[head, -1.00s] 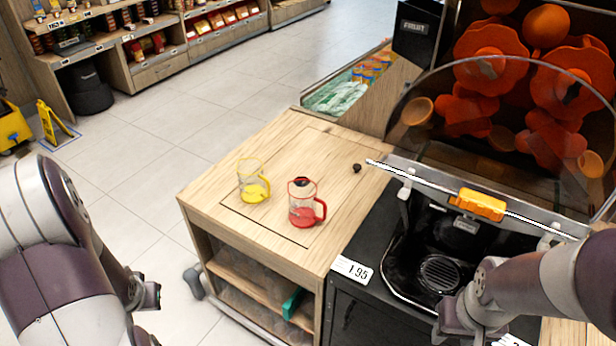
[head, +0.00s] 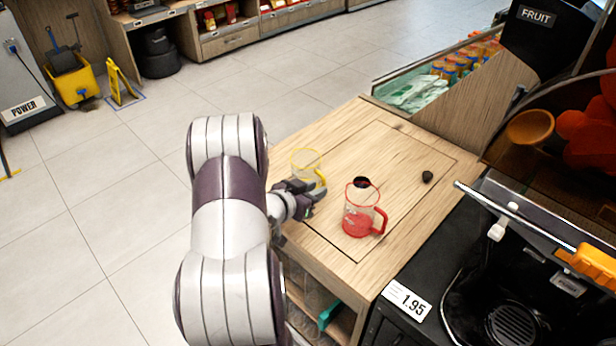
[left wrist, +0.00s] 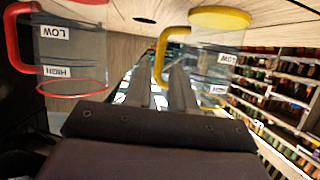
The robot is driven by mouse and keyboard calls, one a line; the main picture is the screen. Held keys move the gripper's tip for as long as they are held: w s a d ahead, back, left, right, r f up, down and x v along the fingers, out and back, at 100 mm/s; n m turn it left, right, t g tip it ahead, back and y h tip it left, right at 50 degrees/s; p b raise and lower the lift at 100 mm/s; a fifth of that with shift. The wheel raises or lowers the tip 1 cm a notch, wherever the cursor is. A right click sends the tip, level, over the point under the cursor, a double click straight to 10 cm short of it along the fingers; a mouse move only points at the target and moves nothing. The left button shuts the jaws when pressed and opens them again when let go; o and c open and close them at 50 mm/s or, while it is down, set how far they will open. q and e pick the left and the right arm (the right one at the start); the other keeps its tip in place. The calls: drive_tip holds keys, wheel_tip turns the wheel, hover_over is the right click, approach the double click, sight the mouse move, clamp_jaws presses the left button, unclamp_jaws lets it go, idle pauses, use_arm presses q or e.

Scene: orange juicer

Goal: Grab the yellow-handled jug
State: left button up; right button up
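The yellow-handled jug (head: 307,161) stands on the wooden counter, clear-walled with a yellow rim. My left gripper (head: 312,191) is at its near side and hides its lower part in the head view. In the left wrist view, which is upside down, the jug (left wrist: 213,58) is at the top with its yellow handle (left wrist: 160,55) towards the fingers. The left gripper (left wrist: 160,85) is open, its fingers apart with a gap at the handle's end; I cannot tell whether they touch it. My right gripper is out of view.
A red-handled jug (head: 359,212) stands close by to the right and also shows in the left wrist view (left wrist: 75,45). The black juicer (head: 480,280) stands to the right. Open floor lies left.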

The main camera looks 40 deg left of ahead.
use_arm(q)
drive_tip(key=x, duration=0.4)
drive_tip(key=shift+w+f+b, duration=0.1)
drive_tip(key=shift+w+b, duration=0.25)
drive_tip(key=shift+w, duration=0.05)
drive_tip(key=shift+s, duration=0.15)
drive_tip(key=shift+c, duration=0.3)
clamp_jaws()
